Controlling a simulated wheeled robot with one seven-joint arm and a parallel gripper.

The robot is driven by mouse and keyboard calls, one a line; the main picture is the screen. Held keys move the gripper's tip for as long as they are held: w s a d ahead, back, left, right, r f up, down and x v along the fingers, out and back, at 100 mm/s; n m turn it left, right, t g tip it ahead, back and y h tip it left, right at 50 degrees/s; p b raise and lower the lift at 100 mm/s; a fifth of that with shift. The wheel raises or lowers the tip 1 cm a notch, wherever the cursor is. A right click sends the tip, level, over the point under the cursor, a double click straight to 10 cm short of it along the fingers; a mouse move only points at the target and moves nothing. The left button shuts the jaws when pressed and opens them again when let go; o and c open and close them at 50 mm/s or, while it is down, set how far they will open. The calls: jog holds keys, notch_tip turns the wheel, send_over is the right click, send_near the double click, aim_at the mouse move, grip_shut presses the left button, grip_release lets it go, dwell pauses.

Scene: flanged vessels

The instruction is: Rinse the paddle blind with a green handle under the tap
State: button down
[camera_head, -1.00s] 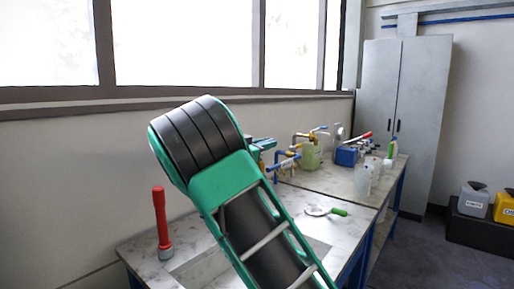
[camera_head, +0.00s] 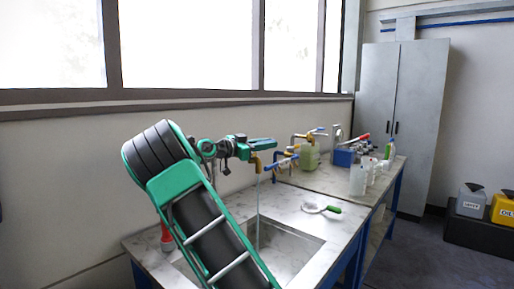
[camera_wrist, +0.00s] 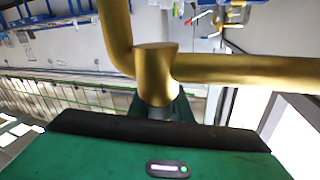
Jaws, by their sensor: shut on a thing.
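The paddle blind with a green handle (camera_head: 321,208) lies flat on the worktop to the right of the sink (camera_head: 285,252). It has a pale round disc and a short green grip, and nothing holds it. The brass tap (camera_head: 256,164) stands over the sink, and a thin stream of water (camera_head: 257,215) runs down from it. My gripper (camera_head: 255,144) is at the top of the tap, away from the paddle blind. In the wrist view the brass tap (camera_wrist: 158,68) fills the middle and hides my fingertips. My gripper is shut on the tap, seemingly at its handle.
A red-handled tool (camera_head: 167,236) stands at the left, mostly behind my arm. A second bench behind holds brass-and-blue valves (camera_head: 285,162), a greenish jug (camera_head: 310,157), a blue box (camera_head: 344,157) and clear bottles (camera_head: 358,181). Worktop around the paddle blind is clear.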

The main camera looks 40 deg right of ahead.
jog(key=c, duration=1.6)
grip_release()
jog(key=shift+c, duration=0.2)
jog(key=shift+w, duration=0.1)
jog(key=w+a, duration=0.2)
jog(key=a, duration=0.8)
jog(key=shift+a, duration=0.3)
jog(key=shift+w+f, duration=0.1)
jog(key=shift+w, duration=0.05)
